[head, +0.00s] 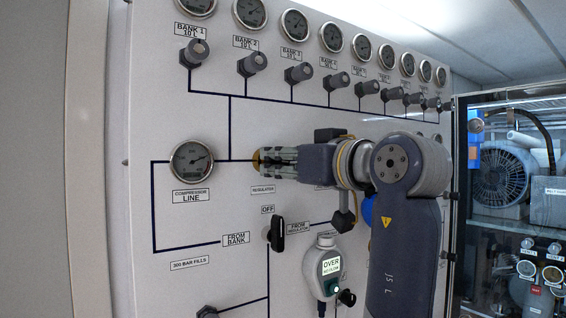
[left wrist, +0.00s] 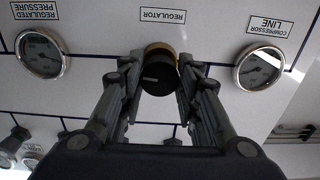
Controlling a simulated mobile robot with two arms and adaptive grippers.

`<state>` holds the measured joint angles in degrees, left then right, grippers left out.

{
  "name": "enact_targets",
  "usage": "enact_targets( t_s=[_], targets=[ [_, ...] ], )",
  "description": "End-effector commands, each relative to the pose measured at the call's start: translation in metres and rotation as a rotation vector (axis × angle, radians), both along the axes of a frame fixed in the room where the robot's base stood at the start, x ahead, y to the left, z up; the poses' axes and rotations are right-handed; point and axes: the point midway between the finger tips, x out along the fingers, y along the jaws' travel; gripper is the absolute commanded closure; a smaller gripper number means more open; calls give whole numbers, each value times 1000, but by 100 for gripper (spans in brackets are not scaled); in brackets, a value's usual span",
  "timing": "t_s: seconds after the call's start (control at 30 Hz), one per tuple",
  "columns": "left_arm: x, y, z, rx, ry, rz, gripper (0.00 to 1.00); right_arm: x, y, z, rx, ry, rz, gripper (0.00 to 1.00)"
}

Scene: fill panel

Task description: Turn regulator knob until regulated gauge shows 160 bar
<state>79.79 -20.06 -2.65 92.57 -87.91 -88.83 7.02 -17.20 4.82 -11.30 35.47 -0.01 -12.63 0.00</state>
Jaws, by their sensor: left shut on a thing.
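In the head view the left gripper (head: 272,162) reaches the panel from the right, and only the brass edge of the knob (head: 256,160) shows. The regulated pressure gauge (left wrist: 42,53) shows upside down in the left wrist view; its reading is too small to tell. In the head view my arm hides it. My right gripper is not in view.
The compressor line gauge (head: 191,161) is left of the knob. A row of bank gauges and valve knobs (head: 197,51) runs above. Below are a black OFF lever (head: 275,233) and a handheld meter (head: 325,269). A glass-fronted compressor cabinet (head: 510,190) stands at the right.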

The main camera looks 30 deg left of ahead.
Motion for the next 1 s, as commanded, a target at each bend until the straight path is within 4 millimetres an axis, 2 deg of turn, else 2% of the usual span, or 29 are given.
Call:
enact_targets(
  t_s=[0.27, 0.7, 1.0],
  targets=[
    [1, 1, -1, 6, 20, 0, 93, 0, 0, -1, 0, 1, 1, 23],
    [1, 1, -2, 134, 333, 0, 93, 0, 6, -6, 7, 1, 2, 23],
    [1, 2, -1, 142, 354, 0, 93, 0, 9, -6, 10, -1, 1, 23]
  ],
)
